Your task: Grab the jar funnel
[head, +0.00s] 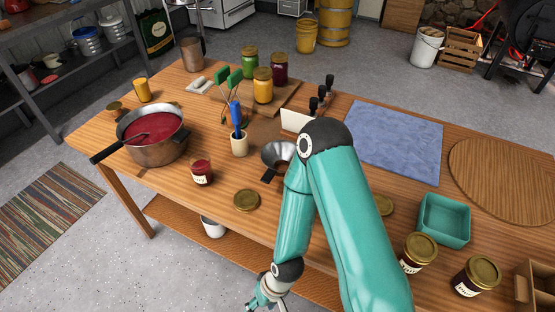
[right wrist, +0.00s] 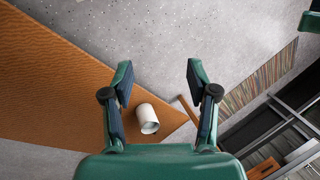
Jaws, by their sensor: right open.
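The jar funnel (head: 272,155) is a dark grey metal cone with a tab handle. It sits on the wooden table near its middle, partly hidden behind my right arm in the head view. My right gripper (head: 266,296) hangs low at the bottom of the head view, off the front edge of the table and well away from the funnel. In the right wrist view my right gripper (right wrist: 158,78) is open, with nothing between its fingers. The funnel does not show in the right wrist view. My left gripper is not in the head view.
Left of the funnel stand a cup of utensils (head: 239,144), an open red jar (head: 201,172) and a pot of red jam (head: 153,138). A brass lid (head: 246,200) lies in front. A blue cloth (head: 395,143) lies right.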

